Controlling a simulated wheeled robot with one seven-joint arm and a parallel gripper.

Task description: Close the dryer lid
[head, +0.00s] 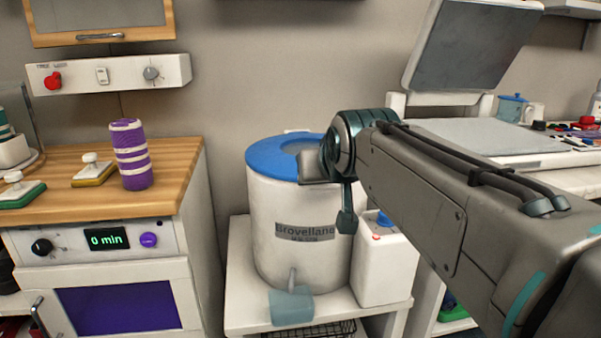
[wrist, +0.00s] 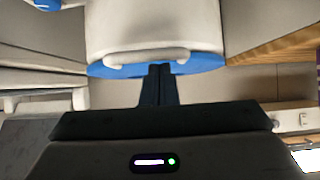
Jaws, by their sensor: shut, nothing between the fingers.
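The dryer (head: 285,225) is a white upright drum with a blue top, standing on a low white table. Its blue lid or rim (head: 270,157) lies roughly level around a paler centre. I cannot tell from this view how far the lid is open. In the wrist view the white dryer body (wrist: 150,25) and blue edge (wrist: 205,63) are close ahead, with a white curved bar (wrist: 145,57) by the edge. My gripper (wrist: 160,70) is shut and empty, its fingertips at the blue edge. Contact is unclear. In the head view my wrist covers the right part of the dryer top.
A white box with a blue knob (head: 385,265) stands right of the dryer. A pale blue container (head: 291,306) sits under its spout. A wooden counter (head: 70,205) with a purple-striped roll (head: 131,155) is at left. A white machine with a raised panel (head: 470,45) is at right.

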